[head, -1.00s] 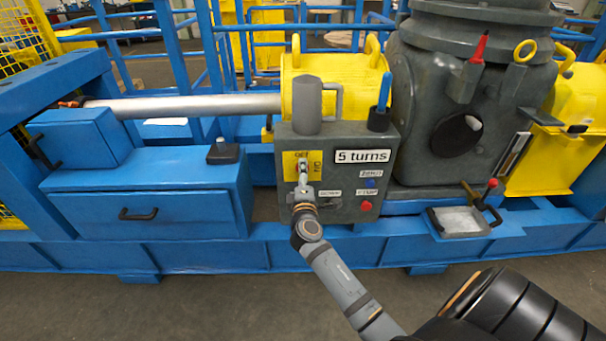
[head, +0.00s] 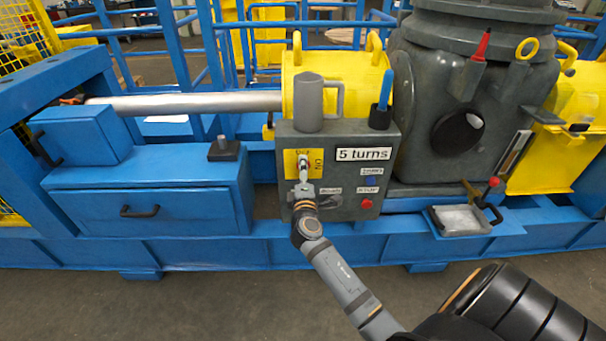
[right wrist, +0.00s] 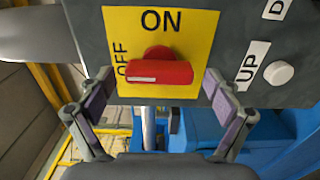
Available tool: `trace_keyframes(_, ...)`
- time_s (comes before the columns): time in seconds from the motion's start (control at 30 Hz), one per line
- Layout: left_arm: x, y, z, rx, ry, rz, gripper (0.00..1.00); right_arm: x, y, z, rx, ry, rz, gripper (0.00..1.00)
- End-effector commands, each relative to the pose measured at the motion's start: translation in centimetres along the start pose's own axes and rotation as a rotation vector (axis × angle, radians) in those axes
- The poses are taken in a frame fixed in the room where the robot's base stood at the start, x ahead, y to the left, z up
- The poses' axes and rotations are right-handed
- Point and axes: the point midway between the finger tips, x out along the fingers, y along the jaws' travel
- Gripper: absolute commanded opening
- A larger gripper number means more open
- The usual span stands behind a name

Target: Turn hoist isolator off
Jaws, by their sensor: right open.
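The hoist isolator is a red handle (right wrist: 160,73) on a yellow plate (head: 291,162) on the front of the grey control box. In the right wrist view the handle lies level, its white mark at the left end, towards the word OFF, which it partly covers; ON is at the top of the plate (right wrist: 195,25). My right gripper (head: 304,172) is in front of the plate. In the right wrist view my right gripper (right wrist: 159,82) is open, its fingers spread to either side of the handle, with gaps to both ends. My left gripper is not in view.
The control box (head: 340,202) also carries a "5 turns" label (head: 363,154), a blue button (head: 371,181) and a red button (head: 366,204). A grey mug (head: 309,105) and a blue-handled tool (head: 384,95) stand on top. A small tray (head: 460,220) is at the right.

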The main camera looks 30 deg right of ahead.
Motion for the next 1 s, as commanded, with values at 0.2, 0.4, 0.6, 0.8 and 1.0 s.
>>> trace_keyframes(0.2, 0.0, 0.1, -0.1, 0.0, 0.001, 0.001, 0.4, -2.2, -0.1, 0.0, 0.003, 0.001, -0.003, 0.91)
trace_keyframes(0.4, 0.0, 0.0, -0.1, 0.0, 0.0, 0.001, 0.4, -6.0, -0.2, -0.1, 0.003, 0.001, -0.004, 0.91)
trace_keyframes(0.6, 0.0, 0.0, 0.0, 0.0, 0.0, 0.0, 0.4, -7.5, 0.0, 0.0, 0.001, 0.001, -0.001, 0.91)
trace_keyframes(0.8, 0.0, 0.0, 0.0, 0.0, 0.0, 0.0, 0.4, -7.5, 0.0, 0.0, 0.0, 0.001, 0.0, 0.91)
trace_keyframes(1.0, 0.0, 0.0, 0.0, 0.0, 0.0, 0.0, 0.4, -7.5, 0.0, 0.0, 0.0, 0.001, 0.0, 0.91)
